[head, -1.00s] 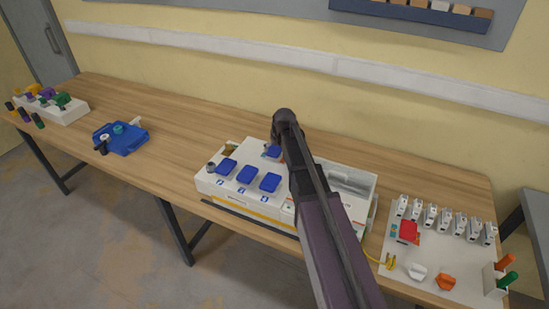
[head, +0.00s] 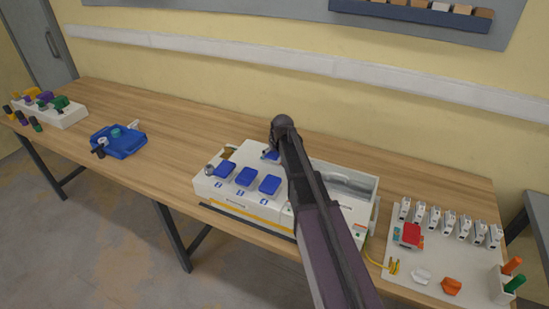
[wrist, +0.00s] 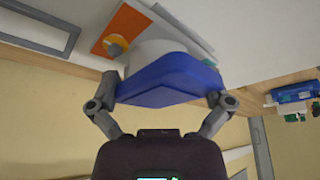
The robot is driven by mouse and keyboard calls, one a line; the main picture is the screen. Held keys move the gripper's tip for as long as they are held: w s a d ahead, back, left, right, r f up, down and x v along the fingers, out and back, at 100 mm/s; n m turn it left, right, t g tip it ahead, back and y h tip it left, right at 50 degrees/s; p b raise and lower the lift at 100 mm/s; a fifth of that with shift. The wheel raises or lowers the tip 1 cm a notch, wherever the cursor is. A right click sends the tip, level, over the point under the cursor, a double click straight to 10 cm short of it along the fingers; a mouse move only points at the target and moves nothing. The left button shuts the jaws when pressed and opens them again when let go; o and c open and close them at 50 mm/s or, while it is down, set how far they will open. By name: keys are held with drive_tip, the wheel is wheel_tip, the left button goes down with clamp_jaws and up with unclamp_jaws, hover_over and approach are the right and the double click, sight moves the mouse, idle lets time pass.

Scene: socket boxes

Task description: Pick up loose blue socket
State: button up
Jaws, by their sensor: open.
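A blue socket (wrist: 170,82) fills the middle of the wrist view, with a pale round part behind it. My gripper (wrist: 166,92) is open, with one finger on each side of this socket; I cannot tell whether they touch it. Three more blue sockets (head: 246,176) sit in a row along the front of the white socket box (head: 230,203).
A blue case (head: 118,142) and a white block with coloured plugs (head: 62,117) stand on the left of the wooden table (head: 165,122). A white board (head: 435,265) with switches, a red part and orange and green pegs lies at the right. A wall rises behind.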

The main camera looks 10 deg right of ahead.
drive_tip(key=c, duration=1.1)
drive_tip(key=shift+r, duration=0.2)
wheel_tip(320, 180, up, 10)
drive_tip(key=p, duration=1)
drive_tip(key=shift+f, duration=0.2)
